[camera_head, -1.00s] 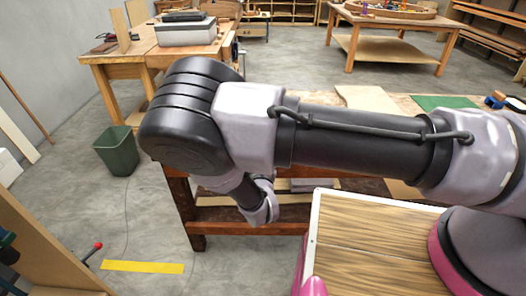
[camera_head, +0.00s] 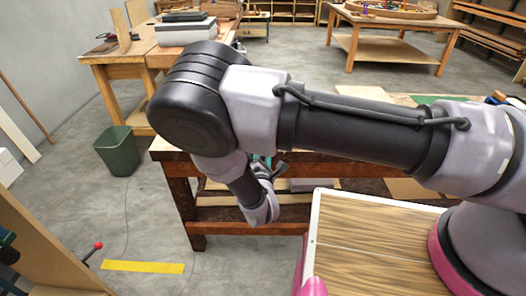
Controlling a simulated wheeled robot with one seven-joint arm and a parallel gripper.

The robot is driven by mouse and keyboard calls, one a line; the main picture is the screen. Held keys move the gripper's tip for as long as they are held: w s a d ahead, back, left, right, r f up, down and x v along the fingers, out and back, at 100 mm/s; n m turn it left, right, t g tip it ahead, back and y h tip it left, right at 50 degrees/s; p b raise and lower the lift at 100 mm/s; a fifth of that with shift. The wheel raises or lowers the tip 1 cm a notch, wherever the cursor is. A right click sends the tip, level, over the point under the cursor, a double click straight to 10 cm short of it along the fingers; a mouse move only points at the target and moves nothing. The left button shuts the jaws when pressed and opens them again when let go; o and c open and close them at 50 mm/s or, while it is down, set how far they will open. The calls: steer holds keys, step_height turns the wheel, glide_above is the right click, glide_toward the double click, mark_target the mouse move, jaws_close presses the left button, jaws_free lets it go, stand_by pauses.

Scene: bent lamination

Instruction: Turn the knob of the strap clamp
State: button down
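I cannot make out the strap clamp or its knob; my arm covers much of the near workbench (camera_head: 186,201). My gripper (camera_head: 277,169) shows only as a small dark shape beyond my pale wrist, at the bench's front edge. Its fingers are too small and too hidden to show whether they are open or shut. A small teal patch shows beside it, partly hidden by my arm; I cannot tell what it is.
A green bin (camera_head: 118,151) stands on the floor at left. A second bench (camera_head: 143,57) stands behind it. A table at the back (camera_head: 398,43) carries a round wooden piece (camera_head: 393,9) with small coloured parts. Open floor lies left of the near bench.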

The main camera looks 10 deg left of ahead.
stand_by(0.3)
steer(key=shift+c, duration=1.9)
jaws_free()
steer(key=v, duration=1)
steer(key=shift+s, duration=0.4)
steer(key=shift+w+d, duration=0.1)
